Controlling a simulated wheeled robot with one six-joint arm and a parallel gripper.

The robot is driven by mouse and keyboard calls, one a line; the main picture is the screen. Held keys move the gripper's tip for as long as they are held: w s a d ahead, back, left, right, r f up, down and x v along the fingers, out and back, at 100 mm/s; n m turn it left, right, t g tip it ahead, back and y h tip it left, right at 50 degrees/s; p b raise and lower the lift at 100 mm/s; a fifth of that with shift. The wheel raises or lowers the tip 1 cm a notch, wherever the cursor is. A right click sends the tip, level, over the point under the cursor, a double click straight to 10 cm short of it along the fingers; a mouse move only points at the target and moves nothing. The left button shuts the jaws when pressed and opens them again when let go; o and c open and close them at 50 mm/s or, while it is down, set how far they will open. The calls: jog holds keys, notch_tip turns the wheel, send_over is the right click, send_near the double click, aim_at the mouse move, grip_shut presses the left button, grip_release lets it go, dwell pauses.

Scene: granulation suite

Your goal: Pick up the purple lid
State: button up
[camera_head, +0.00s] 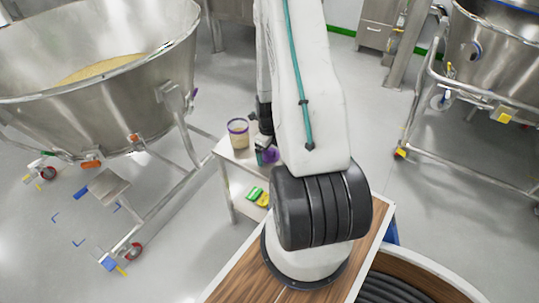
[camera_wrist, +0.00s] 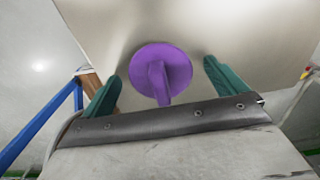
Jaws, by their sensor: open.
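The purple lid (camera_wrist: 178,64) is a round disc with a raised handle, on a pale metal surface in the wrist view. In the head view a small part of the purple lid (camera_head: 271,155) shows beside my arm; the rest is hidden. My gripper (camera_wrist: 162,72) is open, with one green finger on each side of the lid and a gap on both sides. Nothing is held. In the head view my gripper (camera_head: 262,148) is over the small metal table (camera_head: 226,151), mostly hidden by my arm.
A clear tub (camera_head: 238,135) with a purple rim and pale contents stands on the table, left of my gripper. Green (camera_head: 254,193) and yellow (camera_head: 263,199) items lie lower down, near my base. Large steel bowls on wheeled frames stand left (camera_head: 150,100) and right (camera_head: 495,55).

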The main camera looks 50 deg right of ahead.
jog(key=c, duration=1.1)
jog(key=shift+o, duration=0.2)
